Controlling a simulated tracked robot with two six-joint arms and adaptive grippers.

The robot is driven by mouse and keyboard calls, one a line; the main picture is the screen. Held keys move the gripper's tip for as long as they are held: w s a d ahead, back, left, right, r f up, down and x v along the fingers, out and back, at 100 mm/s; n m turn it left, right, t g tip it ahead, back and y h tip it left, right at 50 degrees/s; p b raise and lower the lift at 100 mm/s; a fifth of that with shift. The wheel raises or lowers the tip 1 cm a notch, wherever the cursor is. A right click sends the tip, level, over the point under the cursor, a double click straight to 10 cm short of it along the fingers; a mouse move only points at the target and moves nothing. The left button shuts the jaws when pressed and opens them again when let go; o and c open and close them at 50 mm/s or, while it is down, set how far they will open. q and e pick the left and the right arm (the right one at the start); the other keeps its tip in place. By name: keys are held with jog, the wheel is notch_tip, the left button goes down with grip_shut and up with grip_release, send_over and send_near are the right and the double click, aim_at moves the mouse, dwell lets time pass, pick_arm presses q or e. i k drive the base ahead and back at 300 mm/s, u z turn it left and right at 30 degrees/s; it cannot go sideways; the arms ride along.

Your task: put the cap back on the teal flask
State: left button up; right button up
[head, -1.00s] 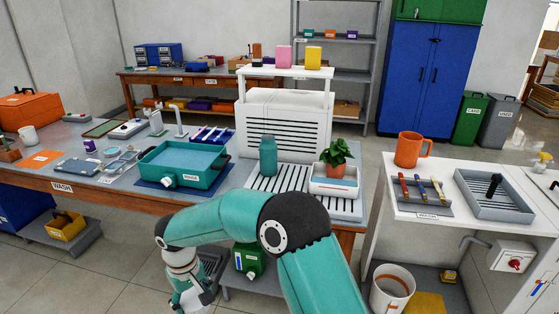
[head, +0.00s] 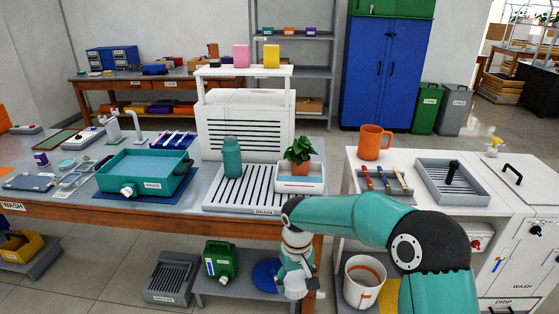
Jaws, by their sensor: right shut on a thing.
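The teal flask (head: 232,157) stands upright on the grey slatted drain board, at its back left. It is too small to tell whether its mouth is bare. My right gripper (head: 294,288) hangs low in front of the bench's front right end, below the bench top and well apart from the flask. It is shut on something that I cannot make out. I cannot pick out the cap in this view. My left gripper is not in view.
The drain board (head: 232,197) also bears a potted plant (head: 299,150) in a white tray. A teal basin (head: 146,172) is left of the flask. A white louvred unit (head: 246,120) stands behind. A white counter with an orange mug (head: 374,141) is at the right.

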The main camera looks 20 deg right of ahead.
aim_at(232, 151)
jog(key=z, duration=0.6)
jog(key=i, duration=1.05)
jog(key=u, duration=0.15)
